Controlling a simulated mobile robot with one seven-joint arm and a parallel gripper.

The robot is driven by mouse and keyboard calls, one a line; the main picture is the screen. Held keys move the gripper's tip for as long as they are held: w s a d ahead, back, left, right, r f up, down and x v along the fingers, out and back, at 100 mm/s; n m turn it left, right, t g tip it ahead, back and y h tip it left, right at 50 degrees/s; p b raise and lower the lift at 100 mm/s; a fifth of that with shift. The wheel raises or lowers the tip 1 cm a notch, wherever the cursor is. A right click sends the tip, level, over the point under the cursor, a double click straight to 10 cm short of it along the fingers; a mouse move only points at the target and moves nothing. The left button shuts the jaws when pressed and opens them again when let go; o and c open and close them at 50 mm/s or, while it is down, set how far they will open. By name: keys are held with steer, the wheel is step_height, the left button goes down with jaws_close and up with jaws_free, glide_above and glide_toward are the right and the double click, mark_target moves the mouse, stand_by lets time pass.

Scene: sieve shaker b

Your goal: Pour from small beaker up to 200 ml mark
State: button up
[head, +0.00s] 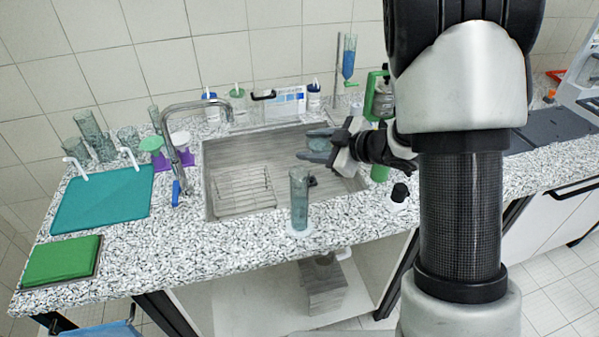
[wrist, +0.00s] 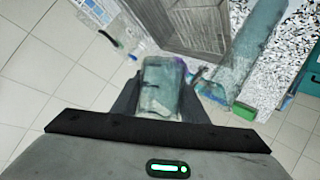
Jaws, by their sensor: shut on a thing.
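My gripper (head: 311,146) is shut on a small clear bluish beaker (head: 319,143), above the right part of the sink. In the wrist view the beaker (wrist: 162,88) sits between the two fingers; I cannot make out its liquid level. A tall clear measuring cylinder (head: 299,200) with a pale round foot stands upright on the counter at the sink's front edge, in front of and slightly left of my gripper. It also shows in the wrist view (wrist: 254,38), apart from the beaker. Its 200 ml mark and contents are too small to read.
The steel sink (head: 226,160) holds a wire rack (head: 243,192). A curved tap (head: 168,130) stands at its left. A black-capped item (head: 400,192) is on the counter right of the cylinder. A teal tray (head: 103,199) and green mat (head: 62,261) lie far left.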

mark_target(310, 139)
steer(key=shift+s+a+r+n+t+h+b, duration=0.2)
steer(key=shift+s+a+r+n+b, duration=0.05)
steer(key=shift+r, duration=0.3)
steer(key=shift+s+a+r+n+t+h+b, duration=0.2)
steer(key=shift+r+n, duration=0.05)
steer(key=shift+r, duration=0.25)
stand_by(1.4)
steer(key=shift+s+r+n+t+h+b, duration=0.1)
steer(key=shift+r+n+t+h+b, duration=0.4)
steer(key=shift+b, duration=0.6)
stand_by(1.2)
steer(key=shift+f+n+b, duration=0.6)
steer(key=shift+f+b, duration=0.05)
steer(key=shift+b, duration=1.05)
stand_by(0.6)
steer(key=shift+r+t+b, duration=0.15)
steer(key=shift+t+b, duration=0.25)
stand_by(0.6)
